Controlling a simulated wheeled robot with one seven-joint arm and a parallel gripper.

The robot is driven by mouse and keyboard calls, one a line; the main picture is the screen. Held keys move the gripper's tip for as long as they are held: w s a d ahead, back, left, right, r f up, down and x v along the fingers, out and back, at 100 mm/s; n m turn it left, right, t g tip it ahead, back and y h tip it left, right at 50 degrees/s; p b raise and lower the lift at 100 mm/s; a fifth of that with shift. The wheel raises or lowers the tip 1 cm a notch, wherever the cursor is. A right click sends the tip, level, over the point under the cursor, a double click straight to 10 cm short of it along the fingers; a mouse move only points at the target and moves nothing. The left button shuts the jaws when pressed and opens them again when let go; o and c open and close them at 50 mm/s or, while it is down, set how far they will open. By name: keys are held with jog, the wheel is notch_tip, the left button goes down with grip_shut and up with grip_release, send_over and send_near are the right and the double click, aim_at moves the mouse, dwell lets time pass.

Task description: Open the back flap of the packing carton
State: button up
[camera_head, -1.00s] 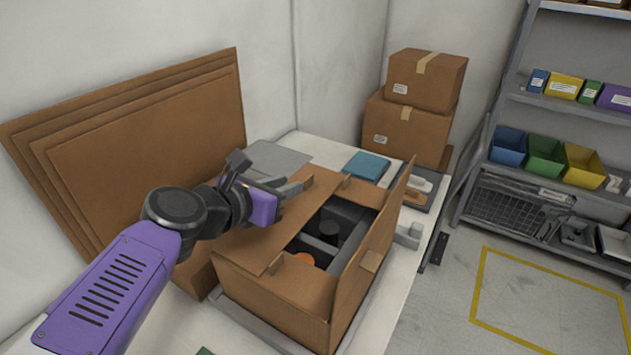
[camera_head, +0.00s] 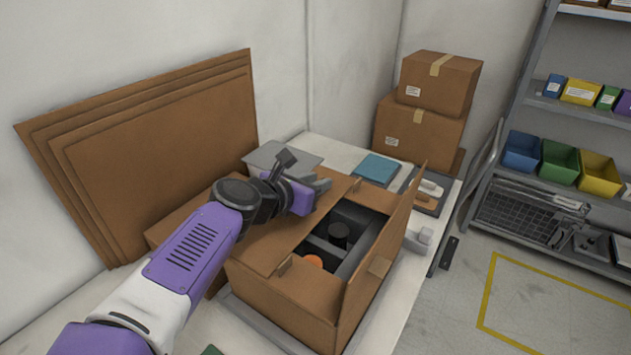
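The brown packing carton (camera_head: 290,310) stands on the white table, its top partly uncovered. Its right-hand flap (camera_head: 393,235) stands upright. My gripper (camera_head: 322,187), purple with grey fingers, is over the far left part of the carton, at or just above the flat flap. Contact with the flap cannot be made out. My arm hides part of the carton's left side, and the finger gap is not clear.
Flat cardboard sheets (camera_head: 160,150) lean on the wall at left. Two closed cartons (camera_head: 420,130) are stacked behind. A blue item (camera_head: 377,168) and a tray (camera_head: 440,203) lie beyond the carton. Shelving with coloured bins (camera_head: 560,160) stands right, past open floor.

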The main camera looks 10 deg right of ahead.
grip_shut()
dwell(1.3)
